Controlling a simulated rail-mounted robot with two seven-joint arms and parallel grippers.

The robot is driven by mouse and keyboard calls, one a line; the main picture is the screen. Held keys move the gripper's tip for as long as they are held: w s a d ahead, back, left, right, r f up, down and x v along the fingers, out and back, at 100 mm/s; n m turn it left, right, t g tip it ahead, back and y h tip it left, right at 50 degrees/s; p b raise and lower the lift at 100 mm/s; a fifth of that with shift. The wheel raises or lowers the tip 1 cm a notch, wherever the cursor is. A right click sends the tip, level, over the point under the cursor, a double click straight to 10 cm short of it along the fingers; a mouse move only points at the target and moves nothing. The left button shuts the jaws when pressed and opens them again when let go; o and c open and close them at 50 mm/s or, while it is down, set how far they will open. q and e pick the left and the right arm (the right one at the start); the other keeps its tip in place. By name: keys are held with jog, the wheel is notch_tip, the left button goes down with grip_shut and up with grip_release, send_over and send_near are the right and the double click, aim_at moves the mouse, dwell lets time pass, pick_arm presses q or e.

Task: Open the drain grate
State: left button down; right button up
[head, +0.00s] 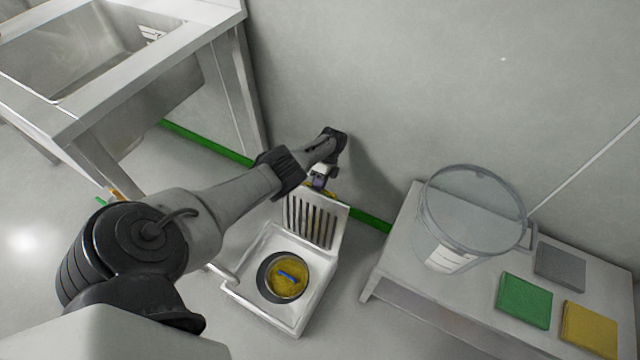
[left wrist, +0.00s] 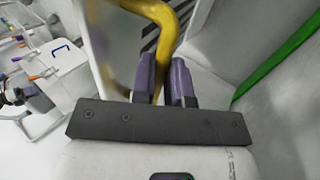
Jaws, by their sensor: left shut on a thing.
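The drain grate (head: 313,222) is a slotted pale metal plate. It stands steeply raised at the wall-side edge of the square floor drain (head: 236,277). Inside the open drain sits a round dark-rimmed yellow piece (head: 287,286) with a blue bar on it. My left gripper (head: 319,182) is at the grate's upper edge. In the left wrist view its purple fingers (left wrist: 165,82) are closed around a curved yellow handle (left wrist: 163,22), with the grate's dark slots partly visible behind. The grip is mostly hidden in the head view. My right gripper is not in view.
A steel sink (head: 75,45) on legs stands at upper left. A low bench (head: 405,262) at right carries a clear bucket (head: 470,225) and green (head: 525,300), yellow (head: 588,328) and grey (head: 560,267) pads. The wall with a green base strip is close behind the grate.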

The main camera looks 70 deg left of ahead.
pick_arm(q)
jog(key=c, duration=1.5)
grip_release()
jog(key=shift+s+f, duration=0.2)
jog(key=shift+c, duration=0.2)
jog(key=o, duration=0.4)
jog(key=shift+s+d, duration=0.3)
jog(key=shift+w+a+r, duration=0.1)
jog(key=shift+w+a, duration=0.1)
jog(key=shift+w, duration=0.15)
jog(key=b+v, duration=0.1)
jog(key=v, duration=0.6)
jog(key=shift+r+b, duration=0.2)
jog(key=shift+b, duration=0.1)
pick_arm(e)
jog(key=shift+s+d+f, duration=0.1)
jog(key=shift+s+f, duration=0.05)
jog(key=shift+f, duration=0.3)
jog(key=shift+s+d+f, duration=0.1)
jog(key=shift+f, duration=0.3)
